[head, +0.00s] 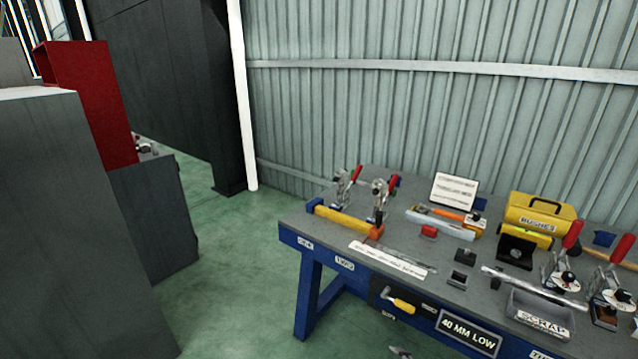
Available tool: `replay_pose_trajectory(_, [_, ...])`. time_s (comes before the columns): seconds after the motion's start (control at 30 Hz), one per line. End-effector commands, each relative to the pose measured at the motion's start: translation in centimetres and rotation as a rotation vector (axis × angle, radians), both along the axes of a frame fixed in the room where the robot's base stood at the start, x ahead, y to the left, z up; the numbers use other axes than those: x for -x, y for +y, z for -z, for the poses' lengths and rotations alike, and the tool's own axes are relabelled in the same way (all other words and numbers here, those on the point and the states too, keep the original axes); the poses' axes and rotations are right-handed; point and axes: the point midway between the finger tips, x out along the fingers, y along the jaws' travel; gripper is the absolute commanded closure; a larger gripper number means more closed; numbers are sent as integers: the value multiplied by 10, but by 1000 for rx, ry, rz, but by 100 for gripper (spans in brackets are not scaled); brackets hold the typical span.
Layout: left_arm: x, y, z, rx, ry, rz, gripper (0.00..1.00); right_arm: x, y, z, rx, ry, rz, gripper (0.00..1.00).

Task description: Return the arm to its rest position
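Neither of my arms can be made out in the head view, and no gripper shows clearly. A small grey piece (400,352) pokes in at the bottom edge below the bench, and I cannot tell what it is. The blue-framed workbench (310,225) stands at the right. On its near left part lies a yellow bar (342,219) between a blue end and an orange end, beside toggle clamps with red handles (380,195). A white label strip lies in front of it.
The bench also holds a yellow BUSHES box (540,212), a grey SCRAP tray (540,314), more red-handled clamps (562,270) and a white sign (454,192). Large grey cabinets (75,220) and a red panel (92,100) fill the left. Green floor (235,270) between is clear.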

Motion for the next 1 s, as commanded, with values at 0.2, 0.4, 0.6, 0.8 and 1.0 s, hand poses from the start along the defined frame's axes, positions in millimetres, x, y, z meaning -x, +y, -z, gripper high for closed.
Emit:
replay_pose_trajectory(0.2, [0, 3, -1, -3, 0, 1, 100, 56, -30, 76, -60, 204, 214, 50])
replay_pose_trajectory(0.4, [0, 8, -2, -9, 0, 3, 100, 117, -52, 135, -98, 378, 388, 50])
replay_pose_trajectory(0.6, [0, 10, -2, -11, 0, 3, 100, 187, -67, 186, -126, 548, 548, 50])
replay_pose_trajectory(0.8, [0, 10, -2, -11, 1, 3, 100, 264, -76, 228, -145, 716, 699, 50])
replay_pose_trajectory(1.0, [0, 10, -3, -11, 1, 3, 100, 345, -77, 261, -158, 880, 838, 50])
